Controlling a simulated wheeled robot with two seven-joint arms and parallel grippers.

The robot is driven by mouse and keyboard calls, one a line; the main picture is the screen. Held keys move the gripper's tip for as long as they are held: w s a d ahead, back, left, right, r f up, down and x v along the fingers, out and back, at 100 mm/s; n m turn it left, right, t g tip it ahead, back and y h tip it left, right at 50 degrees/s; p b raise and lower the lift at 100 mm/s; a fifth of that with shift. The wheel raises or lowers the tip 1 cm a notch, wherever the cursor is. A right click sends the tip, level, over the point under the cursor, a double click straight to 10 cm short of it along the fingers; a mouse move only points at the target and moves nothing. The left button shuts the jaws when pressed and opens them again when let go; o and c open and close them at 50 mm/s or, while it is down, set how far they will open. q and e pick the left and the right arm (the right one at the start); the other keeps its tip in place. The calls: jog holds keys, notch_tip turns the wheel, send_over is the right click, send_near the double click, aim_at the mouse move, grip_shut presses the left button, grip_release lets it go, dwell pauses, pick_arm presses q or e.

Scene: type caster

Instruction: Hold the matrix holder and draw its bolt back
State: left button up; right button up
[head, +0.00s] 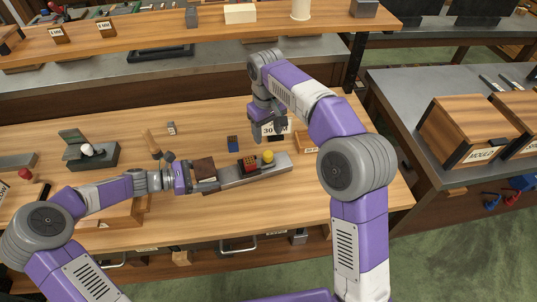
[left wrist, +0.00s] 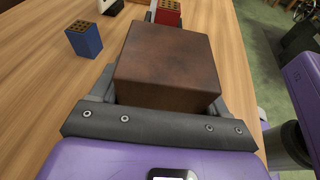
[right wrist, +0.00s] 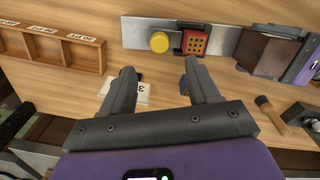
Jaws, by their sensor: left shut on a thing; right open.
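The matrix holder is a grey metal bar (head: 240,183) with a brown block (head: 204,168) at its left end, a red block with dark holes (head: 247,165) and a round yellow knob (head: 268,157). My left gripper (head: 190,176) is shut on the brown block, which fills its jaws in the left wrist view (left wrist: 168,65). My right gripper (head: 268,128) is open and empty, behind the holder's knob end. In the right wrist view the yellow knob (right wrist: 159,42) and red block (right wrist: 194,42) lie beyond its fingertips (right wrist: 160,70), apart from them.
A small blue block (head: 233,143) stands behind the holder. A white number card (right wrist: 140,93) is by my right gripper. A wooden compartment tray (right wrist: 55,50) lies to the holder's right. A wooden-handled tool (head: 152,143) and a dark grey fixture (head: 92,156) are at left.

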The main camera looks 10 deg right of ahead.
aim_at(268, 154)
notch_tip(268, 154, down, 11)
jog(key=shift+d+f, duration=0.15)
jog(key=shift+f, duration=0.05)
dwell(0.3)
jog(key=c, duration=1)
